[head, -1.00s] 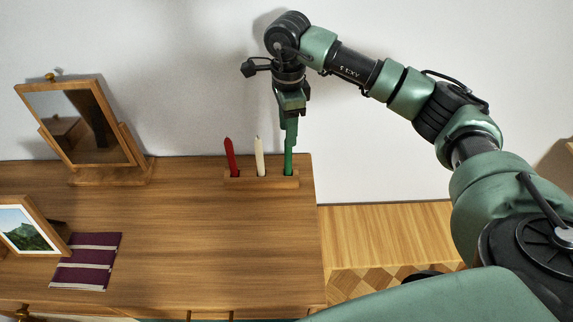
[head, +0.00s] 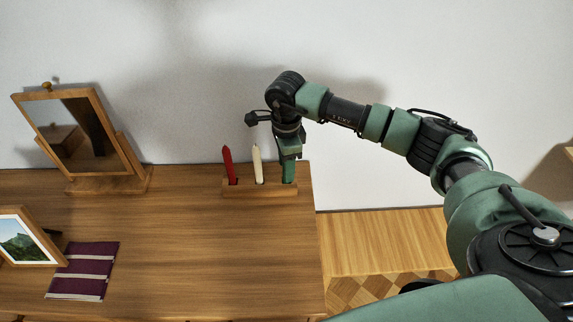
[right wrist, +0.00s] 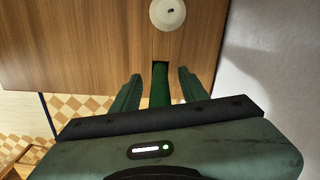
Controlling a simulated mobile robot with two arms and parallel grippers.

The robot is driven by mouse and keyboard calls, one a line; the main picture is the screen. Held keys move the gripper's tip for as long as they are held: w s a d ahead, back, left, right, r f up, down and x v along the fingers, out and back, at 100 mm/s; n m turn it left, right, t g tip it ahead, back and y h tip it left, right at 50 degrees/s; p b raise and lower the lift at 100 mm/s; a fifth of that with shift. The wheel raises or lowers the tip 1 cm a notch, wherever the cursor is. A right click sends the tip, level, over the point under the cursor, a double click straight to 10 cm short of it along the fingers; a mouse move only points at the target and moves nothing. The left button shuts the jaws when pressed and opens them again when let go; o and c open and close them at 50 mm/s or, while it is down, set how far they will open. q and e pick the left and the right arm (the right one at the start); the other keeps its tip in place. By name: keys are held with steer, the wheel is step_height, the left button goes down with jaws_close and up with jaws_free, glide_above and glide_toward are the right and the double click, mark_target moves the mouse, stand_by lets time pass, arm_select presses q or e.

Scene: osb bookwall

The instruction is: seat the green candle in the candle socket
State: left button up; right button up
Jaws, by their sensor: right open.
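The wooden candle holder (head: 260,189) stands at the back right of the dresser top. A red candle (head: 228,165) and a white candle (head: 258,163) stand upright in it. My right gripper (head: 289,176) is low over the holder's right end, pointing down. In the right wrist view its two fingers (right wrist: 160,90) are open, one on each side of the green candle (right wrist: 160,88), with gaps between. The candle's far end meets a dark square socket opening (right wrist: 158,64); its depth there is hidden. My left gripper is out of view.
A tilting mirror (head: 75,130) stands at the back left.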

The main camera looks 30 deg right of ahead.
jaws_close()
